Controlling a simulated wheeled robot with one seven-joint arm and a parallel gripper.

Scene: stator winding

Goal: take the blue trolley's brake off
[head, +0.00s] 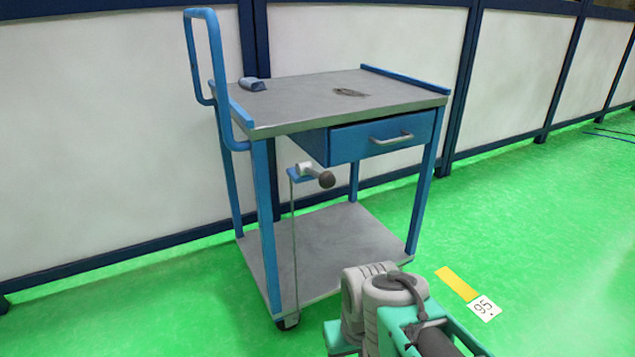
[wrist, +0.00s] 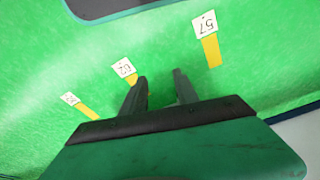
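The blue trolley (head: 262,195) stands by the wall in the head view, with a grey top, a drawer and a grey lower shelf. A lever with a dark round knob (head: 327,179) sits on a small blue bracket (head: 300,175) below the top, at the left front leg. A thin rod (head: 294,240) runs down from the bracket towards a caster (head: 288,322). My gripper (wrist: 162,88) shows in the wrist view with its two fingers apart and nothing between them, above the green floor. In the head view my arm is right of the trolley's base; my fingers are not visible there.
A small blue-grey object (head: 252,84) and a thin dark item (head: 350,92) lie on the trolley top. The drawer (head: 382,138) has a grey handle. A push handle (head: 218,70) rises at the left. White panelled walls stand behind. The green floor (head: 560,230) at right is clear, with flat markers.

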